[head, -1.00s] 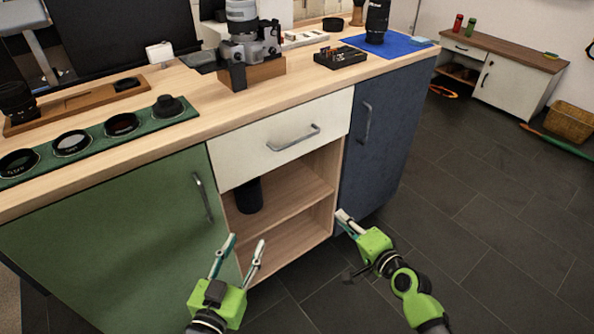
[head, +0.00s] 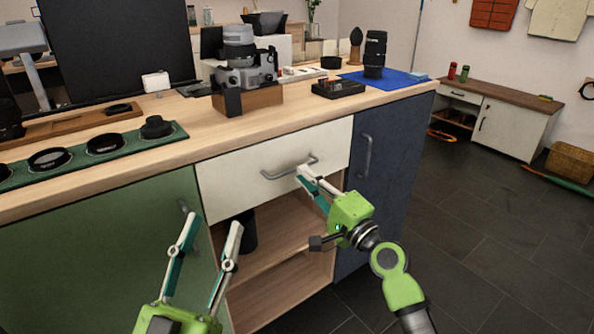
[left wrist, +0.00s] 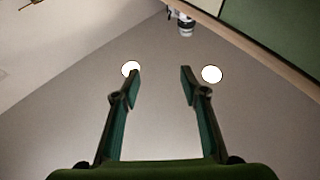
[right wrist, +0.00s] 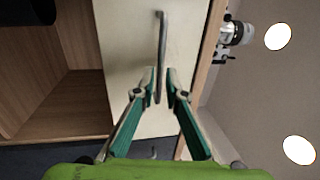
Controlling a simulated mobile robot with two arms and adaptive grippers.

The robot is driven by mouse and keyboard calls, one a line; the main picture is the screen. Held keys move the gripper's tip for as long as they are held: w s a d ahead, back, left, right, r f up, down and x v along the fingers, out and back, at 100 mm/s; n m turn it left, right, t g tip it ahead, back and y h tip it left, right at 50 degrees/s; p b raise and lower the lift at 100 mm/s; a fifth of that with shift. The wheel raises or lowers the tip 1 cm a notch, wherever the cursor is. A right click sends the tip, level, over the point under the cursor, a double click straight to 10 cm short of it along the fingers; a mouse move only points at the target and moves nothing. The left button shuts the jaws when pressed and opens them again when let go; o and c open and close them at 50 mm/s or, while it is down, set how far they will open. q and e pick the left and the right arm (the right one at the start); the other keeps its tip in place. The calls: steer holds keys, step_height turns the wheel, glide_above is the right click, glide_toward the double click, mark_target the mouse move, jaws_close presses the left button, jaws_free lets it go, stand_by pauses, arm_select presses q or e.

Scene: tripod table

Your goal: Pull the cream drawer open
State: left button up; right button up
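The cream drawer (head: 235,175) sits flush in the cabinet under the wooden top, shut. Its grey bar handle (head: 278,174) runs across the front. My right gripper (head: 304,172) is at the handle's right part. In the right wrist view, its fingers (right wrist: 162,76) stand on either side of the handle bar (right wrist: 161,35), partly closed, with a small gap still showing beside the bar. My left gripper (head: 212,226) is open and empty in front of the green door; the left wrist view shows its fingers (left wrist: 160,82) wide apart.
Below the drawer is an open shelf (head: 275,245) with a dark cylinder (head: 246,233). A green door (head: 90,240) is at left, a blue door (head: 385,165) with its own handle at right. A camera (head: 243,65) and lenses stand on top.

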steer(key=shift+x, duration=2.1)
jaws_close()
arm_select(q)
steer(key=s+r+t, duration=0.2)
steer(key=r, duration=0.1)
steer(key=shift+s+a+h, duration=0.1)
steer(key=shift+h, duration=0.2)
arm_select(e)
steer(key=shift+s+d, duration=0.1)
